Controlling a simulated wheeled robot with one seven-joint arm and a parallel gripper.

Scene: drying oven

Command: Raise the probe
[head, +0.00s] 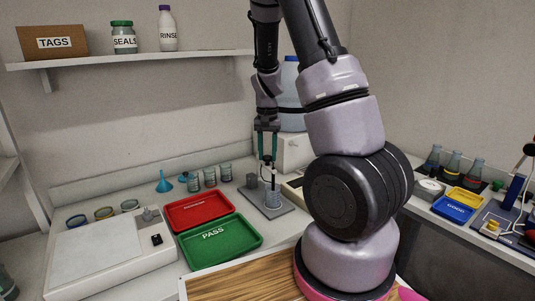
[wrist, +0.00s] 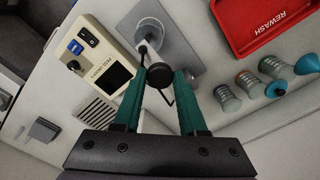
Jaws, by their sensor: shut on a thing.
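My gripper (head: 267,155) points down over the grey stand plate (head: 286,209) on the bench. Its green fingers are closed on the dark top of the probe (head: 268,165). In the wrist view my gripper (wrist: 160,82) has the round black probe head (wrist: 159,75) between its fingertips. Below it, a clear glass vessel (head: 273,199) stands on the plate; its pale rim also shows in the wrist view (wrist: 150,29). The probe's lower part reaches down toward the vessel, but I cannot tell how deep its tip is.
A red REWASH tray (head: 199,212) and a green PASS tray (head: 222,239) lie left of the stand. Several glass beakers (head: 210,177) stand behind the trays. A cream meter with a dark screen (wrist: 114,76) is beside the stand, partly hidden by my arm in the head view.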

